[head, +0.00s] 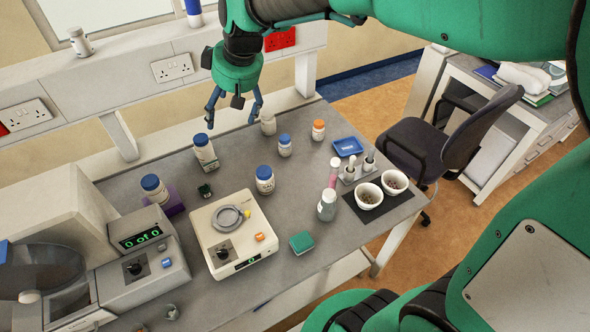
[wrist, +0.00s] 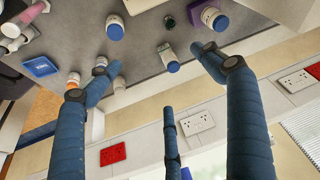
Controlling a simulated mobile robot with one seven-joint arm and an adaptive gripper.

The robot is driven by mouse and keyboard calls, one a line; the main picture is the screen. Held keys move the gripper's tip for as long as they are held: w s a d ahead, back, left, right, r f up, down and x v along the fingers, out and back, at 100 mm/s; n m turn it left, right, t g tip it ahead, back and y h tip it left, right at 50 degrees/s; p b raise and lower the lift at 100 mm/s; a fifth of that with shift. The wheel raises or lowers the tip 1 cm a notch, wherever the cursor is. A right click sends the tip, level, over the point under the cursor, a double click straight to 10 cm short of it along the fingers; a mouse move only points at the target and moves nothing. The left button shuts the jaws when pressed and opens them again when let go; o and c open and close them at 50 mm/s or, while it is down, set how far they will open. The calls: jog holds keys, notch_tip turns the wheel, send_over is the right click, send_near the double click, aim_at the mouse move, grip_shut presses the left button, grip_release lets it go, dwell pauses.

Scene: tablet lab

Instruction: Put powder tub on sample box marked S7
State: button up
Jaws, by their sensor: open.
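No S7 mark is readable, and the labels are too small to tell which tub holds powder. In the head view, white blue-lidded containers stand on the bench: one in the middle (head: 265,180), a smaller one behind it (head: 285,145), a taller one (head: 205,152) and one on the left (head: 155,188). The left one appears to rest on a purple box (head: 175,203). My gripper (head: 233,112) is open and empty above the bench's back edge, fingers pointing down.
A balance (head: 233,245) stands at the front centre, beside a grey instrument (head: 150,265). At right are two white bowls (head: 368,196), a blue tray (head: 347,147) and an orange-lidded tub (head: 318,130). Wall sockets (head: 172,68) line the back.

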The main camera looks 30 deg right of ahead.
jog(key=s+d+m+h, duration=0.1)
jog(key=s+d+m, duration=0.1)
jog(key=s, duration=1.1)
jog(key=s+d+r+m+t, duration=0.1)
jog(key=s+m, duration=0.1)
jog(key=s, duration=1.2)
jog(key=shift+s+d+m+h, duration=0.25)
jog(key=shift+d+m+h, duration=0.05)
jog(key=shift+d+h, duration=0.1)
notch_tip(320, 180, down, 8)
jog(key=b, duration=0.8)
jog(key=shift+f, duration=0.15)
